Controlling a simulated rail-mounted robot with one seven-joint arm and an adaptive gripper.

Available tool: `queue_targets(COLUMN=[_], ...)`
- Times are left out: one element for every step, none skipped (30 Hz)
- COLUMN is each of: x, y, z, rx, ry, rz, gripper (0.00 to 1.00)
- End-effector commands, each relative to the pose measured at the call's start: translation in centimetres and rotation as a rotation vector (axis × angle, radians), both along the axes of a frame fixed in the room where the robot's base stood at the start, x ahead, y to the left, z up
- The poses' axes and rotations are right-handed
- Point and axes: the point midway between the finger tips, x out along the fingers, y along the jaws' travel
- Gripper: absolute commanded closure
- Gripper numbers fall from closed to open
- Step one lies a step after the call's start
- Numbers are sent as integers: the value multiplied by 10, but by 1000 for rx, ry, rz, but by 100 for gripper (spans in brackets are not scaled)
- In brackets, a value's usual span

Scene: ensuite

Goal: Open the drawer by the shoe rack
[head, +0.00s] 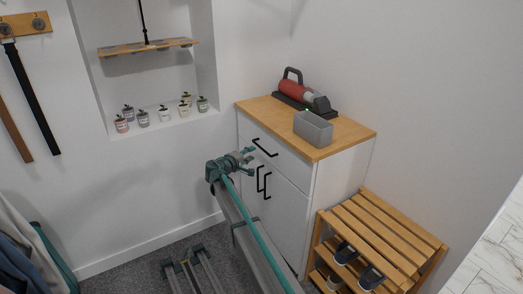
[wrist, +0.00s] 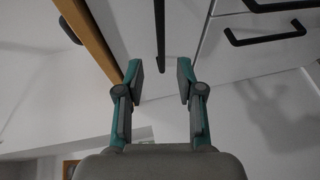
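The white drawer front (head: 282,156) is the top part of a white cabinet beside the shoe rack (head: 390,240). It looks shut. Its black bar handle (head: 265,148) also shows in the wrist view (wrist: 160,35), running down the picture with its lower end between my fingertips as seen there. My gripper (head: 250,155) is at the drawer's left part, close to the handle. In the wrist view my gripper (wrist: 160,80) is open, a finger on each side of the handle's line. I cannot tell whether either finger touches the handle.
Two cabinet doors with black vertical handles (head: 263,183) are below the drawer. The wooden top (head: 262,108) bears a grey box (head: 313,129) and a red-and-grey device (head: 300,92). Shoes (head: 346,253) sit on the rack. Potted plants (head: 164,114) stand in the wall niche.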

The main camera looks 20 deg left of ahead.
Motion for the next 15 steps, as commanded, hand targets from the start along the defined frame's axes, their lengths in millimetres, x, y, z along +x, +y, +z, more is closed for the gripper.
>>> queue_targets(x=[8, 12, 18, 23, 28, 35, 40, 45, 52, 57, 61, 67, 72, 75, 79], y=[-1, -2, -3, -4, -5, -7, -8, -9, -10, -11, -12, -14, -15, -16, -17], z=[-2, -3, -4, -5, -6, -7, -8, -9, -10, -11, -12, -13, -14, -15, -15], rx=[0, 0, 0, 0, 0, 0, 0, 0, 0, 0, 0, 0, 0, 0, 0], ry=[0, 1, 1, 1, 1, 1, 1, 1, 2, 2, 2, 2, 2, 2, 2], rz=[-2, -2, -3, -3, -3, -3, -3, -3, -3, -3, -3, -2, -2, -2, -2], gripper=[63, 63, 63, 63, 63, 63, 63, 63, 63, 63, 63, 63, 63, 63, 63])
